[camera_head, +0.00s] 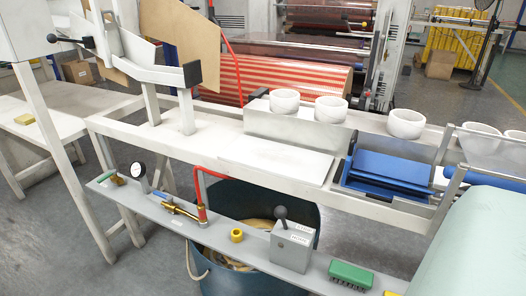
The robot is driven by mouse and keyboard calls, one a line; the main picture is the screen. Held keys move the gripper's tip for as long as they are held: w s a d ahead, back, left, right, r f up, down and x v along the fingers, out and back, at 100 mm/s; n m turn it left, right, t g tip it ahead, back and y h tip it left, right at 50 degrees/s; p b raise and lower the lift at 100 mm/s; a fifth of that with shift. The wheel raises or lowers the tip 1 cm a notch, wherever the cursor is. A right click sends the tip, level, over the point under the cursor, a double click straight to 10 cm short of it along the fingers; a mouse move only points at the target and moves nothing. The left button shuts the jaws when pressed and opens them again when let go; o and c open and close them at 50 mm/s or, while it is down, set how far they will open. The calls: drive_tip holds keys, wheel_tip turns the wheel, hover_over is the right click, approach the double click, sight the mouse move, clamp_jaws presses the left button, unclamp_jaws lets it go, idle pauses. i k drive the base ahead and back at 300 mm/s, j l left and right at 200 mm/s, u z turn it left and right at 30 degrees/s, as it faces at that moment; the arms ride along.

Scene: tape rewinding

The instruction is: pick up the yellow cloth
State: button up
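A yellow ring-like item (236,235) sits on the grey shelf in front, beside the red-handled hose fitting. A sliver of something yellowish shows at the bottom edge, right of the green brush. My gripper does not show in this view.
The grey shelf (170,222) also holds a grey switch box (291,247) with a black knob and a green brush (350,274). White bowls (284,102) line the machine frame. A dark blue bin (262,205) stands below. A large pale green roll (475,245) fills the right.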

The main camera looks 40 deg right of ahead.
sight(26, 119)
drive_tip(key=z, duration=0.2)
drive_tip(key=i+j+z, duration=0.25)
drive_tip(key=z, duration=0.2)
drive_tip(key=i+j+z, duration=0.2)
drive_tip(key=j+z, duration=0.2)
drive_tip(key=i+j+z, duration=0.1)
drive_tip(key=j, duration=0.3)
drive_tip(key=i+j+z, duration=0.1)
drive_tip(key=j, duration=0.3)
drive_tip(key=i+j+z, duration=0.1)
drive_tip(key=j, duration=0.35)
drive_tip(key=i+j, duration=0.1)
drive_tip(key=j, duration=0.3)
drive_tip(key=i+j, duration=0.15)
drive_tip(key=j, duration=0.25)
drive_tip(key=i+j, duration=0.1)
drive_tip(key=j, duration=0.25)
drive_tip(key=i+j, duration=0.3)
drive_tip(key=i, duration=0.2)
drive_tip(key=i+j, duration=0.25)
drive_tip(key=i, duration=0.3)
drive_tip(key=i+j, duration=0.3)
drive_tip(key=i, duration=0.2)
